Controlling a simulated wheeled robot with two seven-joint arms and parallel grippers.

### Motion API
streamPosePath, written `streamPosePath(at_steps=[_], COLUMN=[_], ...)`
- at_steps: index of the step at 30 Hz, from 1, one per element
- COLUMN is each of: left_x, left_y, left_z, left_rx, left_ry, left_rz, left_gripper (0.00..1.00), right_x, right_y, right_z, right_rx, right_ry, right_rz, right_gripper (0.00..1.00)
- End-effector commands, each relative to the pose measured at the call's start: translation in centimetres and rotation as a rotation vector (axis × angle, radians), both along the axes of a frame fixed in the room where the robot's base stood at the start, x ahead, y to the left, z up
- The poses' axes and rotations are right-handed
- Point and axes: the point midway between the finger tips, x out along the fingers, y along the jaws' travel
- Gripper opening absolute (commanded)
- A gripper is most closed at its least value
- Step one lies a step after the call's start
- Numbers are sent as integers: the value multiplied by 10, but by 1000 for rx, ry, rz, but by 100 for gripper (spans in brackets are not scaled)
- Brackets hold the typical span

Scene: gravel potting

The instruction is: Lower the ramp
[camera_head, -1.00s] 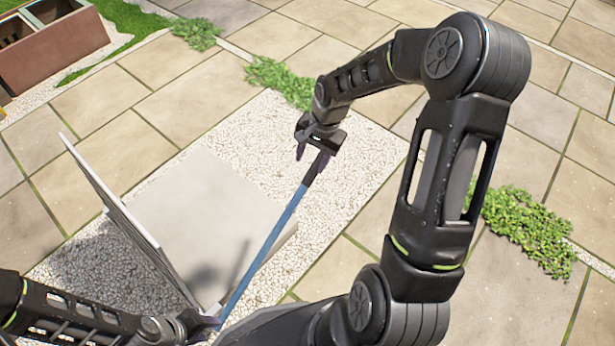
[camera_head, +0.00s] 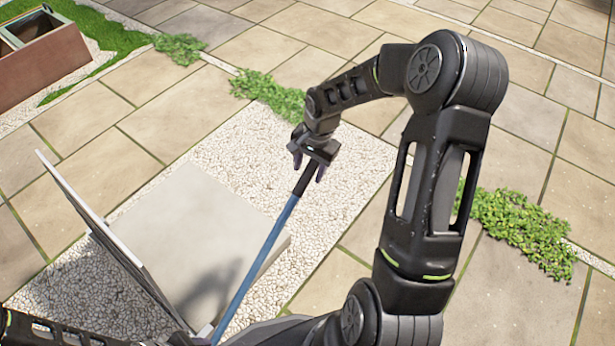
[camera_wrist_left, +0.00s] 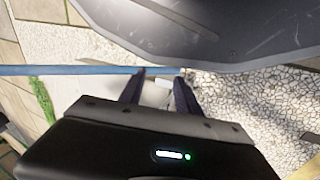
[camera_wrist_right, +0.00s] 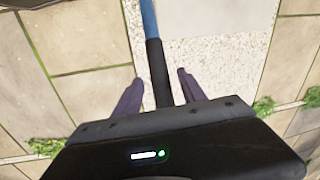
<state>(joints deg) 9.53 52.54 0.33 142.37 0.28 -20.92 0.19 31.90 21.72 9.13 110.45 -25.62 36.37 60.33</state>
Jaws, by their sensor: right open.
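The ramp seems to be the thin grey panel (camera_head: 112,243) at left in the head view, tilted up steeply beside a flat pale slab (camera_head: 205,225). A blue pole (camera_head: 262,248) with a black end runs across the slab's right side. My right gripper (camera_head: 308,172) is open at the pole's black end; in the right wrist view the black end (camera_wrist_right: 158,72) lies between the spread fingers (camera_wrist_right: 160,76). My left gripper (camera_wrist_left: 160,78) is open, its fingertips near the blue pole (camera_wrist_left: 70,70), which crosses in front of them. In the head view the left fingers are hardly visible.
White gravel (camera_head: 255,150) surrounds the slab, with stone paving (camera_head: 130,90) beyond. A brown planter box (camera_head: 40,62) stands at top left. Low green plants (camera_head: 270,90) grow by the gravel and at right (camera_head: 520,225). The paving at back is clear.

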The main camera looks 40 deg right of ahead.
Motion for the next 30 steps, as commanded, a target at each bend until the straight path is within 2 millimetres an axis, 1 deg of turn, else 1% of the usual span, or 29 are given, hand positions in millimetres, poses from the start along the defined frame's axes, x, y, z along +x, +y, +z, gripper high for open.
streamPosePath(at_steps=[1,3,6,16,30], left_x=[1,2,2,3,2], left_y=[1,1,1,0,0], left_z=[-6,-9,-12,-12,-12], left_rx=[1,2,2,2,2], left_ry=[-2,-4,-6,-7,-6], left_rz=[2,4,4,4,3], left_gripper=[40,40,40,40,40], right_x=[1,2,4,4,4], right_y=[1,1,1,2,2], right_z=[-12,-20,-28,-30,-30], right_rx=[2,1,1,1,1], right_ry=[1,0,0,-1,-1], right_rz=[-1,-1,-1,-1,-1], right_gripper=[49,49,49,49,10])
